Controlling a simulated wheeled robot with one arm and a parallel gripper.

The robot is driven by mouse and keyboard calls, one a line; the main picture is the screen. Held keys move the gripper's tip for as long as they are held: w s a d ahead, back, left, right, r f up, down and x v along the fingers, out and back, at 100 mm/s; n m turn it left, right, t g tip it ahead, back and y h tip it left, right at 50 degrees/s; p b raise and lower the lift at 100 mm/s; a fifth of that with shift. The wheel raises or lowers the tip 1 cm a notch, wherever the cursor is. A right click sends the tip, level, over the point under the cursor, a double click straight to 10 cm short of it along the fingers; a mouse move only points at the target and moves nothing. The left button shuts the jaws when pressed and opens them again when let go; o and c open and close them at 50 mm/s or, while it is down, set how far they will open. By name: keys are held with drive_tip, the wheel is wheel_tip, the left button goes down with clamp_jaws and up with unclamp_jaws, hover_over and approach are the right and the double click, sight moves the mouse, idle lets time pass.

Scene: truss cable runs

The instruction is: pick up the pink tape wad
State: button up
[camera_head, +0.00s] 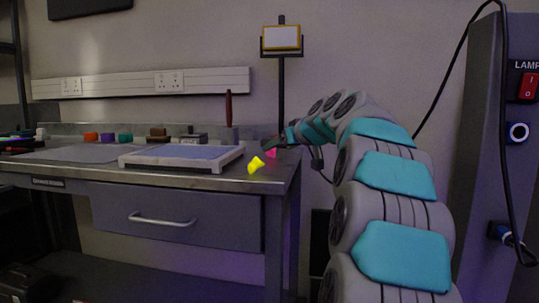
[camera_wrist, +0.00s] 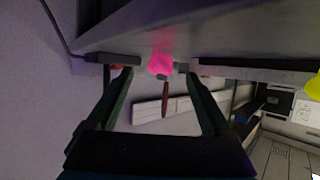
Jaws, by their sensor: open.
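The pink tape wad (camera_head: 272,153) lies near the right end of the workbench top, just behind the yellow wad. In the wrist view the pink wad (camera_wrist: 160,65) sits between my two fingertips, near the far ends of the fingers. My gripper (camera_head: 274,145) reaches in from the right at the bench's right end, right by the wad and partly in front of it. In the wrist view the fingers are spread apart, with a gap on each side of the wad. I cannot tell how far past the wad the fingertips reach.
A yellow wad (camera_head: 256,165) lies close by at the bench edge. A white-rimmed tray (camera_head: 178,165) lies left of it, with a dark red upright rod (camera_head: 228,108) behind. A stand with a small framed panel (camera_head: 281,38) rises behind my gripper. Small coloured blocks line the back.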

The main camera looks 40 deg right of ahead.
sight(272, 158)
drive_tip(key=shift+x, duration=2.8)
drive_tip(key=shift+c, duration=0.2)
clamp_jaws()
